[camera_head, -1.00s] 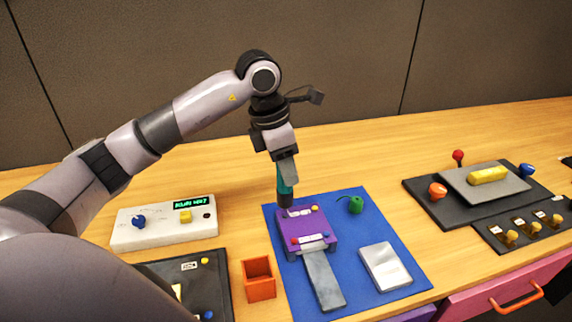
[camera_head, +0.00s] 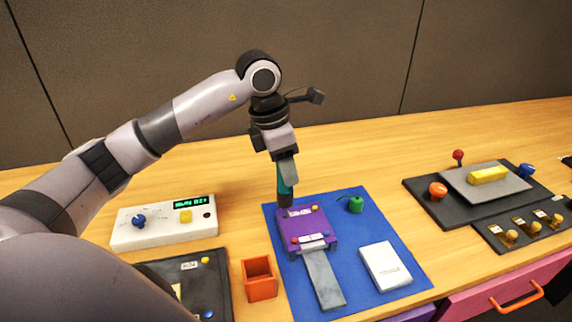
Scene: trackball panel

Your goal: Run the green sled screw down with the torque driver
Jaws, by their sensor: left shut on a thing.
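My left gripper (camera_head: 288,170) is shut on the teal torque driver (camera_head: 285,188), which stands nearly upright. The driver's dark lower end is at the back left corner of the purple sled (camera_head: 308,222) and appears to meet it. A green screw is not visible; that corner is covered by the driver. The sled has a small yellow screw at its back right and small coloured dots at its front. It lies on the blue mat (camera_head: 375,225) with a grey strip (camera_head: 324,279) running out in front. My right gripper is not in view.
A green round object (camera_head: 355,205) and a white box (camera_head: 385,266) lie on the mat. A white control box (camera_head: 165,225) with a lit green display is at left. An orange open cup (camera_head: 259,278) stands beside the mat. Dark panels are at front left and right.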

